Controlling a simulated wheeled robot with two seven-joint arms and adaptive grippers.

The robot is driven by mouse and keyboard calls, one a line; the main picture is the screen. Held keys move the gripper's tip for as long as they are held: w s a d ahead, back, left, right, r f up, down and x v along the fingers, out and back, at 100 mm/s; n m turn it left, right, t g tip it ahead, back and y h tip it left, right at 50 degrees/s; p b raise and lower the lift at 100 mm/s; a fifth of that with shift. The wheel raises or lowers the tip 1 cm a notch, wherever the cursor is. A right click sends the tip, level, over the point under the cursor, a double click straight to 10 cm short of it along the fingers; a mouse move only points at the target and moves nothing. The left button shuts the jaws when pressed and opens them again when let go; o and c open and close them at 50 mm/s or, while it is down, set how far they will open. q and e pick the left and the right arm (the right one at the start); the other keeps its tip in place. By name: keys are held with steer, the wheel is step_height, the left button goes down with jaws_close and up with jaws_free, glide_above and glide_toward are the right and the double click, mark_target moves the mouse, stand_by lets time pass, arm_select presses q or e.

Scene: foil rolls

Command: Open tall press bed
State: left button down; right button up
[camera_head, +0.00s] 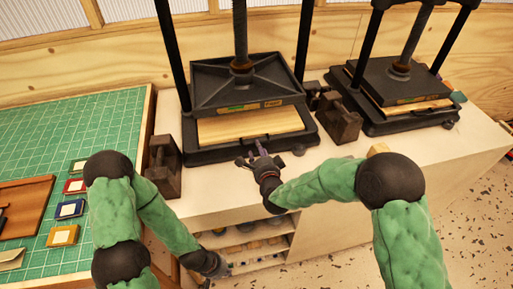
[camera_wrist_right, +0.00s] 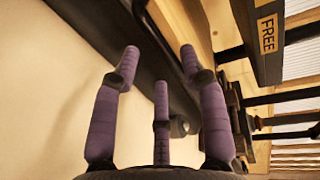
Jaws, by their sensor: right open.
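The left press (camera_head: 235,85) has a raised black plate over a pale wooden board (camera_head: 250,125) on its black bed (camera_head: 215,152). The right press (camera_head: 395,80) stands behind and to the right. I cannot tell which is the tall one. My right gripper (camera_head: 257,148) is open at the left press's front edge. In the right wrist view its purple fingers (camera_wrist_right: 160,68) are spread before the dark bed edge (camera_wrist_right: 125,30); contact is unclear. A "FREE" label (camera_wrist_right: 267,33) shows on the plate there. My left gripper (camera_head: 215,268) is low by the shelves, its fingers unclear.
Dark weight-like blocks (camera_head: 163,165) and (camera_head: 338,118) stand beside the left press. A green cutting mat (camera_head: 60,135) with small coloured squares lies at left. The white counter (camera_head: 330,160) has free room in front of the presses; open shelves (camera_head: 245,240) are below.

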steer(key=shift+x, duration=1.55)
jaws_close()
